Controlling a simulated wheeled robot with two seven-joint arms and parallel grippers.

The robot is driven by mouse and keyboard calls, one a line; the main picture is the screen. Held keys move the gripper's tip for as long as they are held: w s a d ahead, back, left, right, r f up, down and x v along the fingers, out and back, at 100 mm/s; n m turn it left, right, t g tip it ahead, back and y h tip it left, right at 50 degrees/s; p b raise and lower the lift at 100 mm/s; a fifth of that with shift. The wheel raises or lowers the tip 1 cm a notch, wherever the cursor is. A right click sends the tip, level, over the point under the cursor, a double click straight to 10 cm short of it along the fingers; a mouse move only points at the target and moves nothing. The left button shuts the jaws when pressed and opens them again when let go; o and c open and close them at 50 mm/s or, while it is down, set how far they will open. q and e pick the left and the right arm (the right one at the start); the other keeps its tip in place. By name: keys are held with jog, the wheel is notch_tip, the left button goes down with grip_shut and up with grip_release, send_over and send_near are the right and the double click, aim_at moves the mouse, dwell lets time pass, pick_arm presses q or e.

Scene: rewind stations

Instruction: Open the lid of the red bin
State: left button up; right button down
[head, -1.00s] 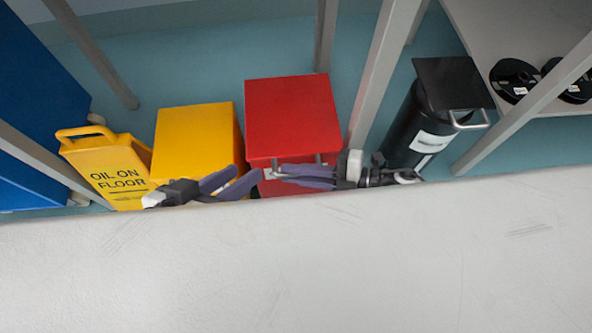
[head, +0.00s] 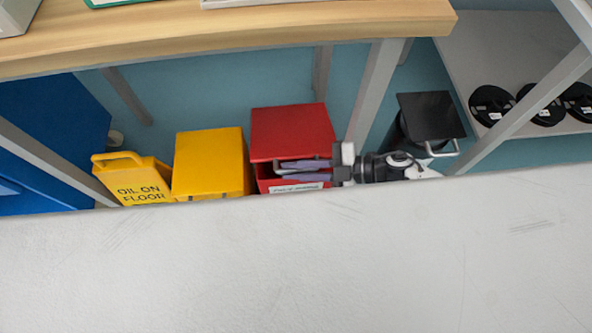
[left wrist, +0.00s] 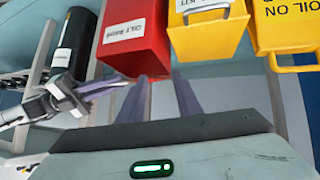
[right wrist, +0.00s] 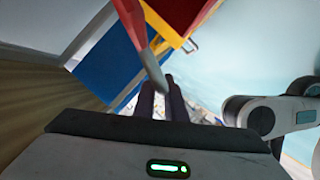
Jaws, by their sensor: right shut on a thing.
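The red bin stands on the floor, with its square lid (head: 292,132) facing up in the head view. Its front label reads "OILY RAGS" in the left wrist view (left wrist: 122,38). My right gripper (head: 285,172) is at the lid's front edge, shut on the lid's grey handle, which the fingers mostly hide. In the right wrist view the red lid (right wrist: 140,40) runs edge-on to the fingers. I cannot tell how far the lid is raised. My left gripper (left wrist: 162,85) is open and empty, below the red bin in the left wrist view, and out of the head view.
A yellow bin (head: 208,160) stands close to the left of the red bin, then a yellow "OIL ON FLOOR" sign (head: 138,185). A black bin (head: 430,115) stands to the right. A wooden tabletop (head: 230,40) is above, with grey legs (head: 375,95) near the bins.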

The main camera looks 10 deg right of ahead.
jog(key=r, duration=0.1)
jog(key=w+r+p, duration=0.1)
jog(key=r, duration=0.1)
jog(key=shift+w+r, duration=0.15)
jog(key=shift+w, duration=0.2)
jog(key=c, duration=1.8)
grip_release()
jog(key=shift+d, duration=0.1)
